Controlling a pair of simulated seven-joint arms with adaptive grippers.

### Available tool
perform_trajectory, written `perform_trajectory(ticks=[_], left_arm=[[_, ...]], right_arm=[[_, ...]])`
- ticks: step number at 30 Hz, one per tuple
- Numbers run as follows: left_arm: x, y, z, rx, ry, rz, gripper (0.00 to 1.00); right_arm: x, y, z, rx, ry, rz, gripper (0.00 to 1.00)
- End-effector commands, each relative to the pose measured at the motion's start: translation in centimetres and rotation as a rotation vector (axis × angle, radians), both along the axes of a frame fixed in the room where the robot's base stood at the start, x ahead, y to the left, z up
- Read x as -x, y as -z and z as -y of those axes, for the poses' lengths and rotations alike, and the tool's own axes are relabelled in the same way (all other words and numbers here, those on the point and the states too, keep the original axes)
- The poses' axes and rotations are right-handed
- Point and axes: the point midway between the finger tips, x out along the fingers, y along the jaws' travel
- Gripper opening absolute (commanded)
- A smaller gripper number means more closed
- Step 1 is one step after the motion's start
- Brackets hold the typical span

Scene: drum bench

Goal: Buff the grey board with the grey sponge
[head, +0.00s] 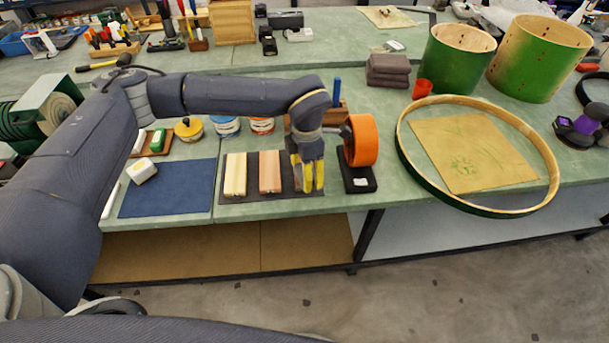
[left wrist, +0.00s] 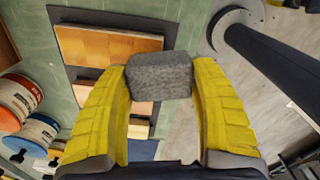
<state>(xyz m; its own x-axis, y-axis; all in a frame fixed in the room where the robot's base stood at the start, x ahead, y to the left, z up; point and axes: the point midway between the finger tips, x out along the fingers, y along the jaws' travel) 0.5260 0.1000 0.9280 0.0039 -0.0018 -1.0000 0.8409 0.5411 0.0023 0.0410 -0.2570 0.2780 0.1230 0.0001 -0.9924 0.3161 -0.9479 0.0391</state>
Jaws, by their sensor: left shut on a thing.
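My left gripper (head: 307,185) has yellow fingers and hangs over the right end of a dark mat (head: 249,197). In the left wrist view the gripper (left wrist: 158,85) is shut on the grey sponge (left wrist: 158,76), a speckled block held between the fingertips. A cream board (head: 235,175) and an orange-pink board (head: 270,172) lie on the mat to the left of the gripper. I cannot clearly pick out the grey board; the gripper covers the mat's right end. My right gripper is not in view.
An orange roll on a black stand (head: 361,143) stands close to the right of the gripper. A wooden hoop (head: 548,168) lies further right around a tan sheet (head: 470,155). Paint tins (head: 226,126) stand behind the mat. A blue cloth (head: 170,190) lies left.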

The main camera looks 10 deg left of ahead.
Motion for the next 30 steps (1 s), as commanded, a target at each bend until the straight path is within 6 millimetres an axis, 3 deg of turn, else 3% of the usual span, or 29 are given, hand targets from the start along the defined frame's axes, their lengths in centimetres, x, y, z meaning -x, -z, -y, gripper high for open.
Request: perform_trajectory(ticks=[21,30], left_arm=[[0.0,-4.9,0.5,-0.001,0.01,-0.003,0.43],[0.0,-5.7,0.5,-0.001,0.011,-0.003,0.43]], right_arm=[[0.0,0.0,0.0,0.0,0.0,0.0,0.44],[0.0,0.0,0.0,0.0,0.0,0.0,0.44]])
